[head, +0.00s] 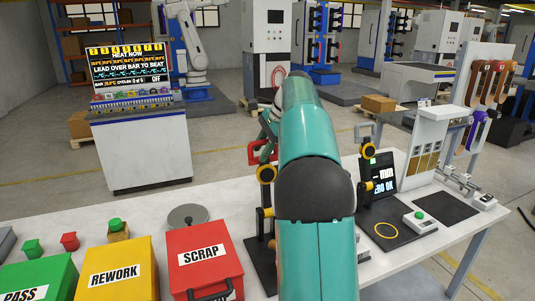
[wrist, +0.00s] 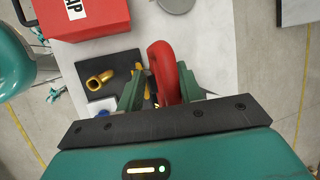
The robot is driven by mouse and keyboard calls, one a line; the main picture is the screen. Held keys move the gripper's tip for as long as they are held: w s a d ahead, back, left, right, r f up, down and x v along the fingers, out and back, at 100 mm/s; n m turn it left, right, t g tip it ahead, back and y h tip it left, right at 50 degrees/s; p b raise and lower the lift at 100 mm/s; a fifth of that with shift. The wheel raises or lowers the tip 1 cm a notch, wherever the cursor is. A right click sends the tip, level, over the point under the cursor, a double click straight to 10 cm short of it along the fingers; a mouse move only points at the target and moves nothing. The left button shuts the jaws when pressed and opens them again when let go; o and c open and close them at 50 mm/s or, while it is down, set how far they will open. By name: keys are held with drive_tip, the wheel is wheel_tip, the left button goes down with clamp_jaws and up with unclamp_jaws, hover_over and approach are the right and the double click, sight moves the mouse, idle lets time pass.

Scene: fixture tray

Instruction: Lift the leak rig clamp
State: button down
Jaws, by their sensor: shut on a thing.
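The leak rig clamp shows a red loop handle (head: 256,153) just left of my arm in the head view. In the wrist view the red handle (wrist: 164,72) stands between the two green fingers. My gripper (wrist: 160,88) is shut on this handle. In the head view my gripper (head: 268,128) is mostly hidden behind my teal arm. The rig's dark base plate (wrist: 98,66) carries a brass elbow (wrist: 99,80). The lower clamp is hidden by the fingers and palm.
A red SCRAP bin (head: 203,262) stands left of the rig, beside yellow REWORK (head: 118,272) and green PASS (head: 40,280) bins. Right of my arm are a dark display (head: 382,176), a black pad (head: 444,208) and a green-button box (head: 420,221). A console (head: 138,130) stands behind.

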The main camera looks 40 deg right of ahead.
drive_tip(key=shift+w+d+f, duration=0.1)
drive_tip(key=shift+w+f, duration=0.15)
drive_tip(key=shift+w, duration=0.3)
drive_tip(key=shift+w+d+f, duration=0.1)
drive_tip(key=shift+w+f, duration=0.1)
drive_tip(key=shift+w, duration=0.3)
drive_tip(key=c, duration=1.4)
unclamp_jaws()
drive_tip(key=shift+o, duration=0.2)
drive_tip(key=v, duration=1.1)
drive_tip(key=shift+w+d, duration=0.15)
drive_tip(key=shift+w, duration=0.15)
drive_tip(key=shift+s+r, duration=0.35)
drive_tip(key=shift+r, duration=0.15)
